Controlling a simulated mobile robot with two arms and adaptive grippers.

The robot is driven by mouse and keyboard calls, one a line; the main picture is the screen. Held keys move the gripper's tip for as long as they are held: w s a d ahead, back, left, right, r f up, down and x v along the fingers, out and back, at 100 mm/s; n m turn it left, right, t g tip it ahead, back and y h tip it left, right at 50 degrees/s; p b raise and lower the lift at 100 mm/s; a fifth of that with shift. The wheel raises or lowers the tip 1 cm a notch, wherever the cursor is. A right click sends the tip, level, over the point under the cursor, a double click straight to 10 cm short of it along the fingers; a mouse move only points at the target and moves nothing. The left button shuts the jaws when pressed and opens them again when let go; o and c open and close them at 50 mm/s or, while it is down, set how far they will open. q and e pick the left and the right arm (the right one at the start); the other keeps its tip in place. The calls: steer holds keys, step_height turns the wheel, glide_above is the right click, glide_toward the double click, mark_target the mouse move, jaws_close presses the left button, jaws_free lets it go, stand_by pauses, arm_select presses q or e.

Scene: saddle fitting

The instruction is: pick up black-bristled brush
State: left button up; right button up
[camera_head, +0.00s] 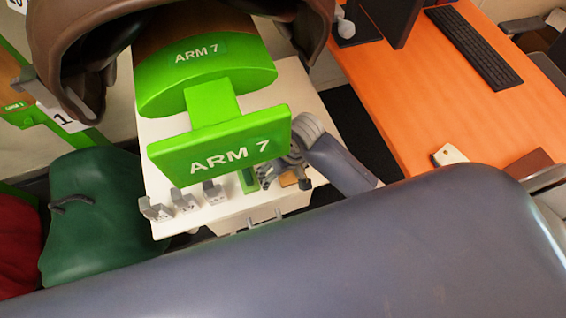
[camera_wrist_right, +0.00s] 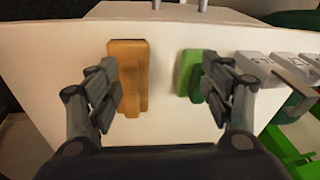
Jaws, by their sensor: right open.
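Two brush-like blocks lie on the white tabletop: a brown-orange one (camera_wrist_right: 130,75) and a green one (camera_wrist_right: 189,75). Bristles cannot be made out clearly, so I cannot tell which is black-bristled; the brown-orange one has a dark upper edge. In the right wrist view, my right gripper (camera_wrist_right: 158,78) is open and empty, its fingers spread on either side of both blocks. My left gripper is not in view.
A green stand marked ARM 7 (camera_head: 220,145) rises over the white table (camera_head: 226,212). Several grey metal brackets (camera_head: 185,200) line its near edge. An orange desk (camera_head: 450,100) with a keyboard (camera_head: 473,46) is at right. A brown saddle (camera_head: 90,30) hangs at upper left.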

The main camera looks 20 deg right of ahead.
mark_target(289, 179)
steer(key=shift+m+g+h, duration=0.6)
steer(key=shift+g+h, duration=0.1)
steer(key=shift+h, duration=0.2)
steer(key=w+r, duration=0.1)
steer(key=w, duration=0.1)
steer(key=w+d+r, duration=0.1)
steer(key=w, duration=0.2)
steer(key=w+d+r, duration=0.1)
steer(key=w, duration=0.1)
steer(key=shift+w+d, duration=0.15)
steer(key=shift+w, duration=0.05)
steer(key=shift+w+d+f, duration=0.1)
steer(key=shift+d, duration=0.05)
step_height(289, 179, down, 5)
steer(key=shift+f, duration=0.1)
steer(key=f, duration=0.4)
steer(key=shift+s+d, duration=0.15)
steer(key=shift+s, duration=0.25)
steer(key=shift+f, duration=0.55)
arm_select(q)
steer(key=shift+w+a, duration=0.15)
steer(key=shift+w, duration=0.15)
arm_select(e)
steer(key=c, duration=1.2)
